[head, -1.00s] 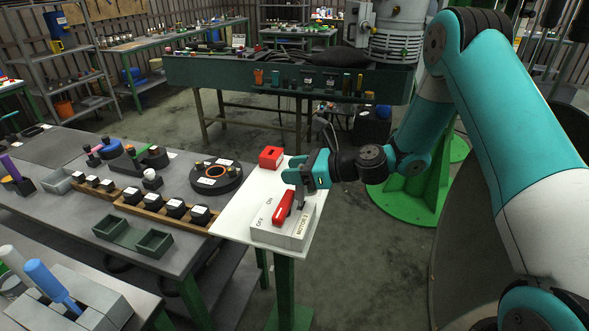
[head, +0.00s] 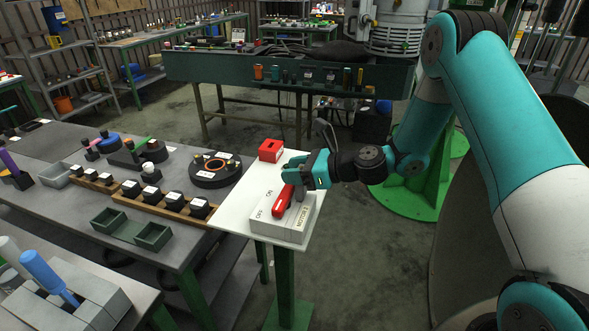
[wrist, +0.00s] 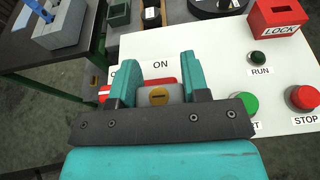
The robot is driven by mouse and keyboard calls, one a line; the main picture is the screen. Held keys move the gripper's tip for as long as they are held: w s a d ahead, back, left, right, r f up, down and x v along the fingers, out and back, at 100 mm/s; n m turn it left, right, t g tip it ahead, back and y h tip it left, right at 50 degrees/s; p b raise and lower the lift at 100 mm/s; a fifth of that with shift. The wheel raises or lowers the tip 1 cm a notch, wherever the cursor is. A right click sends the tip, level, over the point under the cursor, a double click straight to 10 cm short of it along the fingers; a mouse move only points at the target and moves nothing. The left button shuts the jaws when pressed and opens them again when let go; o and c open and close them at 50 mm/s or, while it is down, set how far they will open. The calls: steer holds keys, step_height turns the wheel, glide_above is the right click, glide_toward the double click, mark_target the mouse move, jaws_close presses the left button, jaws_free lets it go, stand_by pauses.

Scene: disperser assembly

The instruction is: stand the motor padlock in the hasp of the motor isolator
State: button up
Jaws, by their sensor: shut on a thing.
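My gripper (wrist: 158,88) is shut on the motor padlock (wrist: 150,98), a grey block with a slotted brass disc facing the wrist camera. In the head view my gripper (head: 305,172) is low over the motor isolator (head: 288,229), a light grey box marked ON, OFF and MOTOR 2. The isolator's red handle (head: 282,202) lies slantwise on its top, just left of the gripper; part of it (wrist: 106,91) shows in the wrist view behind the left finger. The hasp and the padlock's shackle are hidden, so I cannot tell whether they meet.
A red LOCK box (head: 270,150) stands behind the isolator on the white stand (head: 236,226). The wrist view shows a green button (wrist: 243,102), a RUN lamp (wrist: 258,58) and a red STOP button (wrist: 303,97) to the right. A loaded workbench (head: 75,215) adjoins at left.

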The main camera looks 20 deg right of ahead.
steer(key=shift+f, duration=0.35)
steer(key=o, duration=1.1)
steer(key=shift+d, duration=0.1)
steer(key=b+v, duration=0.3)
steer(key=v, duration=1.4)
steer(key=shift+s+r+b, duration=0.1)
steer(key=shift+s+b, duration=0.05)
steer(key=shift+b, duration=0.15)
